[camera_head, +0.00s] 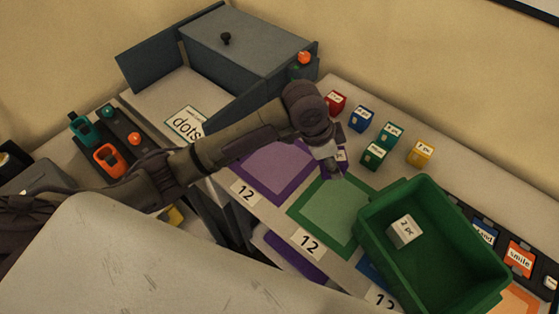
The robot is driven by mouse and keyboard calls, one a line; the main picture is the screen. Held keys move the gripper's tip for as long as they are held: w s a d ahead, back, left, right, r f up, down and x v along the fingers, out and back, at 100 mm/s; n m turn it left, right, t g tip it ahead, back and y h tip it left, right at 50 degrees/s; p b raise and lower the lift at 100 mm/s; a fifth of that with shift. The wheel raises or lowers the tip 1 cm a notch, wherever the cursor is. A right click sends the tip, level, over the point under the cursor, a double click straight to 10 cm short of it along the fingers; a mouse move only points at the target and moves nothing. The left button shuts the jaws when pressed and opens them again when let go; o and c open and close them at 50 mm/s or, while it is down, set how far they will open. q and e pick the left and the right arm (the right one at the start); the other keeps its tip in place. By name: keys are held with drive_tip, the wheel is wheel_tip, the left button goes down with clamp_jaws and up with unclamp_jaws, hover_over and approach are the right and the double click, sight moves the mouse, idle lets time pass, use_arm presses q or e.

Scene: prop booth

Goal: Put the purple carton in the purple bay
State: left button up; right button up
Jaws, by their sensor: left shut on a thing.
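My left gripper (332,164) reaches in from the left and points down. It is shut on the purple carton (341,156), a small block with a white label, mostly hidden by the fingers. They are just above the gap between the purple-bordered bay and the green-bordered bay. The purple bay (277,193) is a flat purple square with a lighter middle, marked 12, partly covered by my left arm. No carton shows on its visible part. My right gripper does not show.
A green crate (376,228) with a white block (404,230) inside stands right of the green bay (331,216). Several small cartons, such as a yellow one (420,154), stand behind. A grey box (245,45) with an open door is at the back left.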

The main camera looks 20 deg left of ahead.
use_arm(q)
drive_tip(key=w+a+f, duration=0.1)
drive_tip(key=a+f, duration=0.1)
drive_tip(key=a, duration=0.1)
drive_tip(key=a+f+p, duration=0.1)
drive_tip(key=a+f, duration=0.1)
drive_tip(key=a, duration=0.2)
drive_tip(key=w+a+f+p, duration=0.1)
drive_tip(key=a+f, duration=0.2)
drive_tip(key=a, duration=0.1)
drive_tip(key=shift+w, duration=0.35)
wheel_tip(320, 180, down, 3)
drive_tip(key=shift+a+f+p, duration=0.1)
drive_tip(key=shift+p, duration=0.45)
drive_tip(key=shift+f, duration=0.35)
drive_tip(key=shift+f, duration=0.15)
drive_tip(key=o, duration=1.2)
drive_tip(key=shift+o, duration=0.2)
drive_tip(key=shift+r, duration=0.25)
drive_tip(key=b+v, duration=0.1)
drive_tip(key=v, duration=1.1)
